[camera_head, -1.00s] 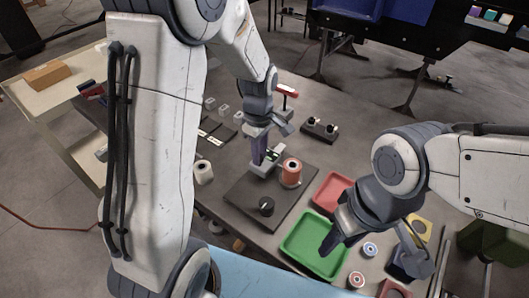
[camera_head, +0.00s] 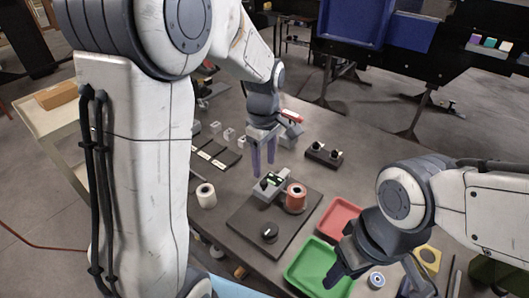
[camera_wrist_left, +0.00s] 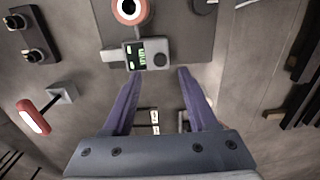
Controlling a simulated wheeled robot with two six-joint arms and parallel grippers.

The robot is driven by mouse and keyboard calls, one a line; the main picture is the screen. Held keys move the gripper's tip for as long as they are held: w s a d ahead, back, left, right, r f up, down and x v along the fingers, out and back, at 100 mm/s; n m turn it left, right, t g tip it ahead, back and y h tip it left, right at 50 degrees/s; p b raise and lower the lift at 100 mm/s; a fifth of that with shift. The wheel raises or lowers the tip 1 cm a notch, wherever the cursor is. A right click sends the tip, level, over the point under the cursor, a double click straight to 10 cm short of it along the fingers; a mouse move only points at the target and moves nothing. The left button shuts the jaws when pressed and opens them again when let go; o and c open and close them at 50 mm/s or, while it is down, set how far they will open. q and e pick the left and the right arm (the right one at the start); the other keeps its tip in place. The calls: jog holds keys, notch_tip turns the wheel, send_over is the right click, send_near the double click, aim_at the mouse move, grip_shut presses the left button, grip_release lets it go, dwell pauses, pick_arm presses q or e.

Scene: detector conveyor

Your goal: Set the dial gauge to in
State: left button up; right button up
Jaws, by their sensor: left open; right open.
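The dial gauge (camera_head: 267,186), a small grey block with a green-lit display, sits on a dark plate (camera_head: 245,226) in the head view. In the left wrist view the gauge (camera_wrist_left: 147,55) shows its display at left and a round dark knob at right; the display text is too small to read. My left gripper (camera_head: 263,168) is open and empty, its purple fingers pointing down over the gauge's far side. In the left wrist view its fingertips (camera_wrist_left: 157,74) lie apart, just below the gauge. My right gripper (camera_head: 368,265) is open by the green tray, partly hidden by its own wrist.
A red-orange spool (camera_head: 296,196) stands right beside the gauge, and a black knob (camera_head: 269,232) is on the plate's near part. A white roll (camera_head: 206,195) stands left. A green tray (camera_head: 305,264) and a red tray (camera_head: 338,217) lie right. A two-knob block (camera_head: 324,153) sits behind.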

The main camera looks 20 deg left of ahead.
pick_arm(q)
jog(key=shift+r, duration=2.15)
